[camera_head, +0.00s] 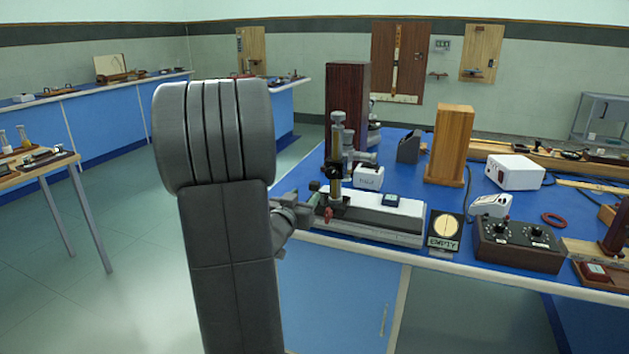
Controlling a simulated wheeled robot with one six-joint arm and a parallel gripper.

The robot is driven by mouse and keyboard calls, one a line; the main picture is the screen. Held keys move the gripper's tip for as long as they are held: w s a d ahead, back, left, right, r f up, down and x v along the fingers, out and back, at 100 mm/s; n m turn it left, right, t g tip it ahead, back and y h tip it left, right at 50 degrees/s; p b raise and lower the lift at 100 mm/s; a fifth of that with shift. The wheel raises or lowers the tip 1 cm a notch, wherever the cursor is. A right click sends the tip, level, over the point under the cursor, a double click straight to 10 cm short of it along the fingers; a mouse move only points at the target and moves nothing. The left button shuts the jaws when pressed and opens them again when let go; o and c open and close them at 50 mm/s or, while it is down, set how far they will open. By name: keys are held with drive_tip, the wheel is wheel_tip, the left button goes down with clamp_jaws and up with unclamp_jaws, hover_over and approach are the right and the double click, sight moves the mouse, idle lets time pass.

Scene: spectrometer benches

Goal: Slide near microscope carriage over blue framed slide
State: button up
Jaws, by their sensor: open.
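The near microscope (338,165), with a brass tube, stands upright on its carriage near the left end of a long pale bed (405,222) at the bench's front edge. A small red part (328,215) shows low on the carriage. The blue framed slide (390,200) lies on top of the bed, to the right of the microscope and apart from it. My gripper (312,203) is open at the left end of the bed, close to the carriage's left side. My arm hides part of it, and I cannot tell whether it touches the carriage.
An "EMPTY" sign (444,230) and a black control box (519,245) stand right of the bed on the blue bench. A white box (368,177), a dark wooden column (347,90) and a lighter wooden block (450,145) stand behind it. Open floor (130,300) lies left.

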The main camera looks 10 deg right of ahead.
sight(317, 182)
drive_tip(key=x, duration=1)
drive_tip(key=shift+w+d, duration=0.15)
drive_tip(key=shift+w, duration=0.05)
clamp_jaws()
drive_tip(key=shift+d, duration=0.1)
